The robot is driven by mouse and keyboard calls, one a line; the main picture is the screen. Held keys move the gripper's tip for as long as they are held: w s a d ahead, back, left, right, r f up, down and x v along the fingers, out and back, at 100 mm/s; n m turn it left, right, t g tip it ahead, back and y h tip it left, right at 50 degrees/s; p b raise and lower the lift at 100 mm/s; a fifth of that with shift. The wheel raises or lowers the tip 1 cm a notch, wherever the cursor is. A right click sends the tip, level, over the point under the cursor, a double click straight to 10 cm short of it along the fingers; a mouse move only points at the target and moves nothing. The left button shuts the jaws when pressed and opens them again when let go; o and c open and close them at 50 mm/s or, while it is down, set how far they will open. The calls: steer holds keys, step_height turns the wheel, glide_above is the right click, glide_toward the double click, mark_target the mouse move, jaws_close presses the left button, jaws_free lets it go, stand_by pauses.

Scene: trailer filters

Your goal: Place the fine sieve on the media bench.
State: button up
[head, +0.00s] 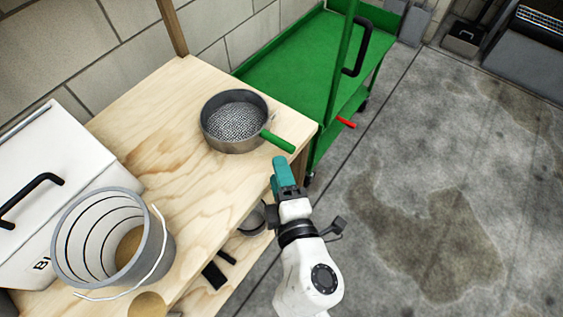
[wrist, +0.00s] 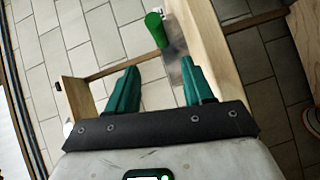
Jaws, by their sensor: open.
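A round metal sieve (head: 235,118) with a grey mesh bottom and a green handle (head: 279,141) sits on the wooden bench top (head: 170,135). Its handle points right, past the bench edge. I cannot tell whether it is the fine sieve. My gripper (head: 282,168) is close to the handle end, just off the bench's right edge. In the wrist view my gripper (wrist: 160,72) has its teal fingers apart with nothing between them. A green handle (wrist: 155,30) shows beyond the fingertips there, not between them.
A grey bucket (head: 150,240) and a white box (head: 70,160) with a black handle stand at the left of the bench. A metal round vessel (head: 253,219) sits on the lower shelf. A green cart (head: 290,65) stands behind. The concrete floor (head: 470,180) at right is clear.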

steer(key=shift+s, duration=0.15)
steer(key=s+d+f+m+g+h, duration=0.1)
steer(key=d+f+m+g+h, duration=0.3)
steer(key=d, duration=0.6)
steer(key=s+d+f+m+g+h, duration=0.1)
steer(key=d+f+m+h, duration=0.15)
steer(key=d+m, duration=0.6)
steer(key=s+d+f+m+g, duration=0.2)
steer(key=s+g, duration=0.1)
steer(key=s, duration=0.3)
steer(key=s+d+f+m+g+y, duration=0.1)
steer(key=s+d+f+m+g, duration=0.1)
steer(key=s, duration=0.4)
steer(key=s+d+f+m+g+y, duration=0.1)
steer(key=s+d+f+m+g, duration=0.2)
steer(key=s+d+g, duration=0.1)
steer(key=shift+s+g, duration=0.6)
steer(key=shift+s, duration=0.45)
steer(key=shift+d+f+y, duration=0.1)
steer(key=shift+y, duration=0.15)
